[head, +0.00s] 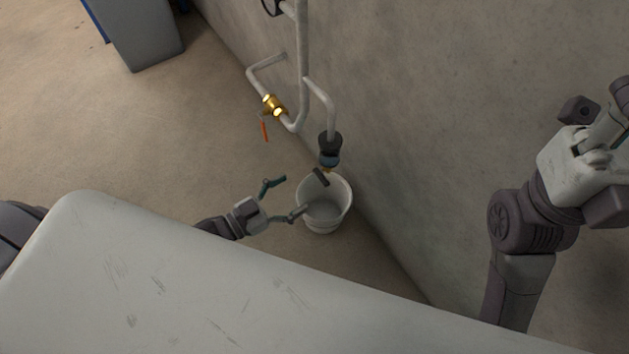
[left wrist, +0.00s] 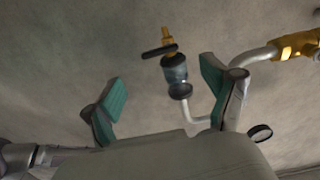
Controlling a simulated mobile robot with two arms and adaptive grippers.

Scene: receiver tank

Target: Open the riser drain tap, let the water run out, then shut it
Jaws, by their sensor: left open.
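The riser drain tap shows in the head view as a dark lever (head: 320,177) with brass behind it, under a black and blue-grey fitting (head: 329,148) at the pipe's lower end. In the left wrist view the lever (left wrist: 160,50) lies crosswise to the brass outlet (left wrist: 167,36). A white bucket (head: 340,207) stands below the tap; no running water shows. My left gripper (head: 290,197) is open and empty, just left of the tap and bucket. In the left wrist view the tap is beyond the open fingers (left wrist: 164,86), apart from them. My right gripper is not clearly visible.
A brass valve (head: 274,105) with an orange lever (head: 264,131) sits on the pale pipe to the upper left. The concrete wall (head: 430,120) is close behind the pipes. A grey box (head: 140,35) stands at upper left. The floor (head: 170,130) between is clear.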

